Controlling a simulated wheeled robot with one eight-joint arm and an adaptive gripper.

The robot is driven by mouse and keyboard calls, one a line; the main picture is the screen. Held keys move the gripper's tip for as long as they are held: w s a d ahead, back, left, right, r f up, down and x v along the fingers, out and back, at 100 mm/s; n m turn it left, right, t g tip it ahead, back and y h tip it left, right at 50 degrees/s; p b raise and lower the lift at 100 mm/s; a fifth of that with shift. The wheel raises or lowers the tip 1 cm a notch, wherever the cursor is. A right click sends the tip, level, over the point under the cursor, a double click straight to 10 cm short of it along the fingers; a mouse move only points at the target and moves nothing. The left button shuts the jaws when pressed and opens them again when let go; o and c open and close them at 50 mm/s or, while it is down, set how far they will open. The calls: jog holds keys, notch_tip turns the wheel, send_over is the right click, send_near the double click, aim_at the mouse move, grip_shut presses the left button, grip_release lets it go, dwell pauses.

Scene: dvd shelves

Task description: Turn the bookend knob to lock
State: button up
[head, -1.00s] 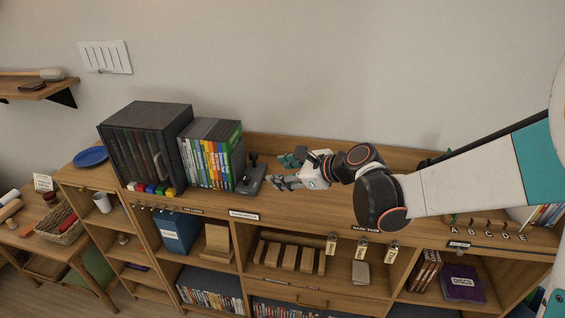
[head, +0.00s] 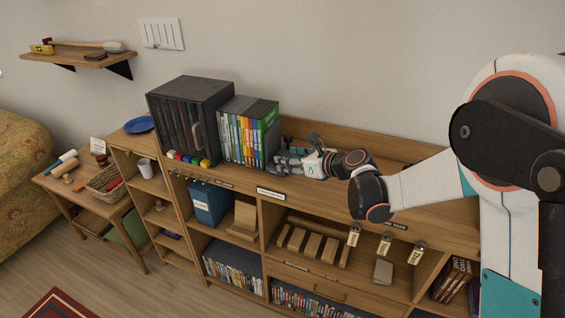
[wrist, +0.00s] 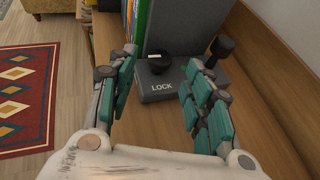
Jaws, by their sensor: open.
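The bookend stands at the right end of the row of DVDs (head: 248,130). In the wrist view its grey base (wrist: 165,92) reads LOCK, below a short black knob (wrist: 160,66) with a pale mark on top. A taller black-headed lever (wrist: 222,46) stands to the right, and the grey upright plate (wrist: 188,25) is behind. My gripper (wrist: 162,70) is open, with one teal-padded finger on each side of the knob; no contact shows. In the head view my gripper (head: 292,160) hides most of the bookend base.
A dark box (head: 190,115) stands left of the DVDs, with small coloured blocks (head: 187,159) before it. The wooden shelf top (head: 420,205) right of my gripper is mostly clear. Hanging tags (head: 354,236) are below the front edge.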

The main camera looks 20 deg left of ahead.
jog(key=shift+b+x, duration=0.4)
jog(key=shift+x, duration=1.65)
jog(key=shift+c, duration=0.2)
jog(key=c, duration=1)
